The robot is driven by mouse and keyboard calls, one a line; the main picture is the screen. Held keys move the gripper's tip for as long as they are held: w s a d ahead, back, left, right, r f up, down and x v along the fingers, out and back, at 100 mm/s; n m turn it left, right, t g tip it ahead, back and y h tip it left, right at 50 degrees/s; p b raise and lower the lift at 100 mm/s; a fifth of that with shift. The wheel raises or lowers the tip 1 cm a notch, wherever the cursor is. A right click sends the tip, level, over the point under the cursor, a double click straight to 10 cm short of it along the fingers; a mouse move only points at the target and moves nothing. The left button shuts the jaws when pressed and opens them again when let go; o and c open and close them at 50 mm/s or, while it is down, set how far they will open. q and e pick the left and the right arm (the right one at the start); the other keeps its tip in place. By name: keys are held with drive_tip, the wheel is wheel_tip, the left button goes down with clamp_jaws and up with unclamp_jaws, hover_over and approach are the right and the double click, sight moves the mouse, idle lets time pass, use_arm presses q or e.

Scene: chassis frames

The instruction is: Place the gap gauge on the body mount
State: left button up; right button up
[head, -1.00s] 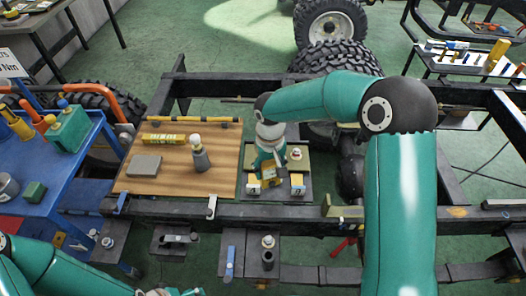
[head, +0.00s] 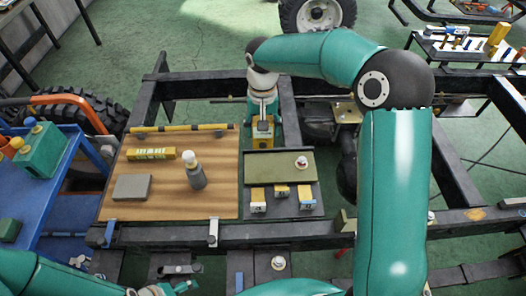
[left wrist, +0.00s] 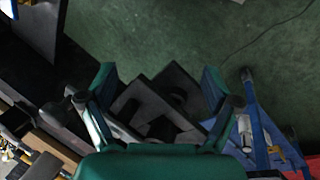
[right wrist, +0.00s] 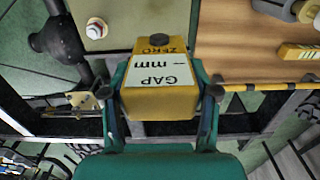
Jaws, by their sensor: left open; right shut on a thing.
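The gap gauge is a yellow box with a white label reading GAP mm; it shows in the right wrist view (right wrist: 160,78) and in the head view (head: 263,132). My right gripper (head: 263,122) is shut on it and holds it over the far chassis rail, beyond the dark tray. A tan plate with bolts (head: 345,112) lies to the right of the gauge and also shows in the right wrist view (right wrist: 90,97); I cannot tell whether it is the body mount. My left gripper (left wrist: 163,100) is open and empty, low at the near side.
A blue cart (head: 62,200) stands at left.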

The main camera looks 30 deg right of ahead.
wheel_tip(320, 180, down, 11)
drive_tip(key=shift+r+p, duration=0.1)
drive_tip(key=shift+p, duration=0.3)
drive_tip(key=o, duration=1.3)
wheel_tip(320, 180, up, 11)
drive_tip(key=shift+f+b, duration=0.1)
drive_tip(key=shift+b, duration=0.3)
drive_tip(key=shift+r, duration=0.6)
drive_tip(key=shift+s, duration=0.1)
